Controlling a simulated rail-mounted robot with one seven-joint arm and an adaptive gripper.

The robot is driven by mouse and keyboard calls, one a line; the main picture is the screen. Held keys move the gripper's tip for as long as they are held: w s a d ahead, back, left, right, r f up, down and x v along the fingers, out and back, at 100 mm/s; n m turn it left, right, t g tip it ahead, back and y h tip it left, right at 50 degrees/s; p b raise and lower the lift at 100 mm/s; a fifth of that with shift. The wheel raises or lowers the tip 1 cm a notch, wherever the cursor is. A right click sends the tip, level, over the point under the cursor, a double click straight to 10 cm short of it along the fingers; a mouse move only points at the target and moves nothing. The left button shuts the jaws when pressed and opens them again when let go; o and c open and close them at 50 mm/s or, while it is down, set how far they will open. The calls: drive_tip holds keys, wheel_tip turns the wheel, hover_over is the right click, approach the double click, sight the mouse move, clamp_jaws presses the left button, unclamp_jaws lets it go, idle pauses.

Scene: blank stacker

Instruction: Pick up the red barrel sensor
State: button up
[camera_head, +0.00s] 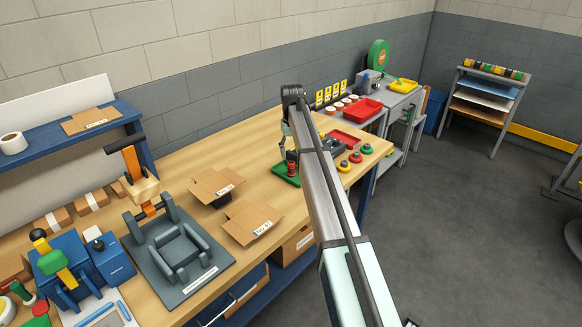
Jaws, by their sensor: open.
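A small red cylindrical part (291,169), which looks like the red barrel sensor, stands on a green base (284,176) on the wooden bench, left of my arm. My gripper (290,158) is open and points down right over the top of the red part. The fingertips are too small and dark to tell whether they are around it or just above it. My arm's links cover the bench to the right of it.
Several coloured knobs (355,157) and a red tray (346,140) lie right of my arm. Two open cardboard boxes (252,222) lie to the left, beside a grey fixture (178,250). Bare bench lies between the boxes and the green base.

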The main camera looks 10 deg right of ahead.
sight(291, 162)
drive_tip(key=shift+a+f+p, duration=0.15)
drive_tip(key=shift+f+p, duration=1.35)
drive_tip(key=shift+f, duration=2.55)
clamp_jaws()
